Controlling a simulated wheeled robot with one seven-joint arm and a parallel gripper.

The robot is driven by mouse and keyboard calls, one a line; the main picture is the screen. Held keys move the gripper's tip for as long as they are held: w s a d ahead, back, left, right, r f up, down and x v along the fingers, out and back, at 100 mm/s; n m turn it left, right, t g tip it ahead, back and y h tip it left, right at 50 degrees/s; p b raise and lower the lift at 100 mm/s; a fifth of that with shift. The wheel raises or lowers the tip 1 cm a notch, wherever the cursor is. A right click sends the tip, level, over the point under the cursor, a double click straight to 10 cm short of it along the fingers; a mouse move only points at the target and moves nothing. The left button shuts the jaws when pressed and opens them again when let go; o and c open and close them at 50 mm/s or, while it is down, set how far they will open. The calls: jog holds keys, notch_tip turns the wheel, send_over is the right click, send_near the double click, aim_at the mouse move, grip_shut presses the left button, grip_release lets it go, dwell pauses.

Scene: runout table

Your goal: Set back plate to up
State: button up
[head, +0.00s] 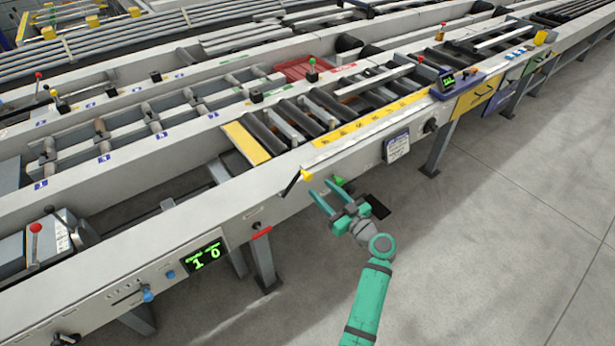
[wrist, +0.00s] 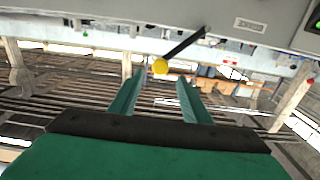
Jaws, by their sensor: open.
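My gripper (head: 326,189) is open and empty, held in front of the near side rail of the runout table. In the wrist view its two green fingers (wrist: 160,80) are apart. A black lever (head: 291,186) with a yellow knob (head: 306,175) is on the rail face just left of the fingertips. In the wrist view the yellow knob (wrist: 160,66) appears between and beyond the fingertips, with its black lever (wrist: 187,46) slanting up right. I see no contact. No label names the back plate, and I cannot tell which part it is.
A green-digit display (head: 204,256) and a red handle (head: 262,233) are on the rail to the left. A white label card (head: 397,146) hangs to the right. The floor (head: 480,240) at right is clear.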

aim_at(310, 178)
jog(key=x, duration=0.8)
jog(key=shift+w+a, duration=0.15)
jog(key=shift+a, duration=0.05)
